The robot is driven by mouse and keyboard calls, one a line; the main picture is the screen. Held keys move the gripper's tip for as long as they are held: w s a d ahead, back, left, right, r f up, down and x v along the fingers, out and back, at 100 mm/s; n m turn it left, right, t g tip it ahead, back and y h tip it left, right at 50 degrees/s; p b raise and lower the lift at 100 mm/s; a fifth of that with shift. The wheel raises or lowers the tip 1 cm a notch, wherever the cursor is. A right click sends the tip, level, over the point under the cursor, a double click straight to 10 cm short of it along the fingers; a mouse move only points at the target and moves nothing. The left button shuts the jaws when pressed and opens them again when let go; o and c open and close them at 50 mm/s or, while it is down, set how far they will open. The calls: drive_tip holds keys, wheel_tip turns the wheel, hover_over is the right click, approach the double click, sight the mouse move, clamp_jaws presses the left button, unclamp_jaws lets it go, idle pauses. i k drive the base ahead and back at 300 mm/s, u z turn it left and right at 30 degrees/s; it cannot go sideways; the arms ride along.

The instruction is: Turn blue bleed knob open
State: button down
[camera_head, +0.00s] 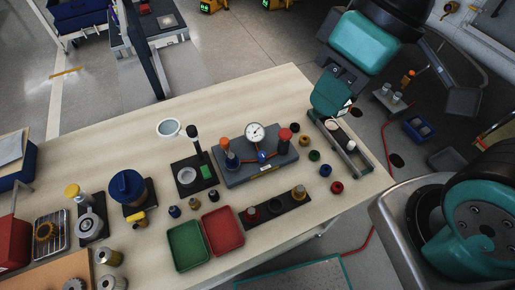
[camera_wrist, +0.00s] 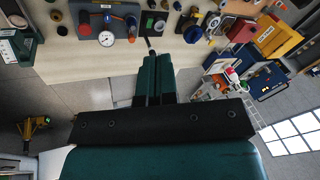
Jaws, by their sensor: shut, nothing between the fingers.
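A grey block (camera_head: 254,166) on the wooden table carries a round white gauge (camera_head: 255,132), an orange-topped post and a red-topped post.
A tray with rails (camera_head: 340,145) lies right of the block, close to my gripper. Several small coloured caps stand between them. A black stand with a green part (camera_head: 196,175) is left of the block. Green (camera_head: 188,246) and red (camera_head: 223,229) trays lie in front.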

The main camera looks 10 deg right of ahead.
sight(262, 156)
drive_tip(key=u, duration=0.45)
drive_tip(key=k, duration=1)
drive_tip(key=u, duration=1)
drive_tip(key=i, duration=1.1)
drive_tip(key=z, duration=0.6)
